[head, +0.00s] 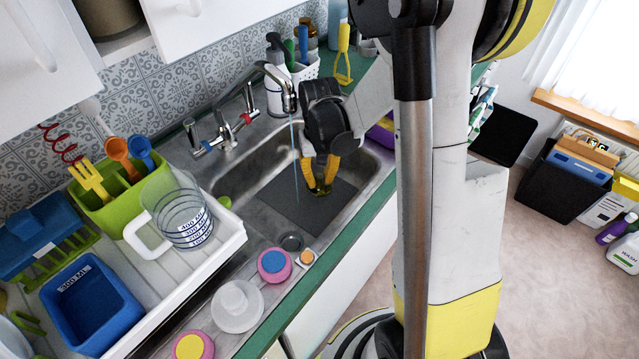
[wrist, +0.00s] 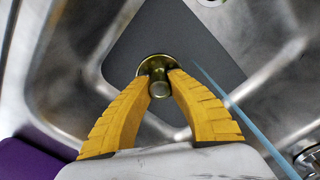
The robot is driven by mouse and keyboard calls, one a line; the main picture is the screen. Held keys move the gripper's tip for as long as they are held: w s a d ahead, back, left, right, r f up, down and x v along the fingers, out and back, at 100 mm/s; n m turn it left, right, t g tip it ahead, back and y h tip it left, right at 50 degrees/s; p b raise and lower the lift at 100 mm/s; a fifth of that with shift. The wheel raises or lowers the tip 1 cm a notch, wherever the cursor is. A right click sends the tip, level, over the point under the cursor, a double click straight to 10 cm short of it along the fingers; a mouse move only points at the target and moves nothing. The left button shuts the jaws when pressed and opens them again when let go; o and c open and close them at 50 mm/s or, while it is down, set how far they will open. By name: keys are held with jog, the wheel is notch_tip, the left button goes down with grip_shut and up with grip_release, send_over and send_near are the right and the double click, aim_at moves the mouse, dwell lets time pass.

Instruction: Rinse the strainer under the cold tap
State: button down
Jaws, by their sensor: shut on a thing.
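My gripper (head: 321,186) has its yellow fingers shut on a small brass-coloured strainer (wrist: 157,68) and holds it over the sink basin (head: 232,190). In the wrist view the strainer is a round disc with a stubby knob between the fingertips. In the head view the strainer (head: 319,192) is partly hidden by the fingers. The tap spout (head: 288,96) is running. Its thin water stream (head: 294,150) falls left of my gripper. In the wrist view the stream (wrist: 240,117) passes right of the strainer, apart from it. The tap has a blue-marked handle (head: 197,151) and a red-marked handle (head: 246,118).
A dark grey mat (head: 300,205) lies on the basin floor. Left of the sink, a white tray (head: 222,250) holds a measuring jug (head: 183,218) and a blue tub (head: 90,303). A white caddy (head: 304,72) stands behind the sink.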

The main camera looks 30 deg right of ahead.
aim_at(322, 177)
notch_tip(322, 177, up, 14)
jog(key=p, duration=0.5)
jog(key=s+d+p, duration=0.1)
jog(key=s+d, duration=0.1)
jog(key=s, duration=0.3)
jog(key=s+d+p, duration=0.1)
jog(key=s+d, duration=0.1)
jog(key=s, duration=0.3)
jog(key=s+d+p, duration=0.1)
jog(key=s+d, duration=0.1)
jog(key=s, duration=0.3)
jog(key=shift+s+d, duration=0.15)
jog(key=shift+s+d+f, duration=0.1)
jog(key=shift+s+d, duration=0.05)
jog(key=shift+s, duration=0.25)
jog(key=f, duration=0.1)
jog(key=b, duration=0.1)
jog(key=f+b, duration=0.1)
jog(key=shift+s+d+f, duration=0.1)
jog(key=shift+s+f, duration=0.15)
jog(key=shift+f, duration=0.1)
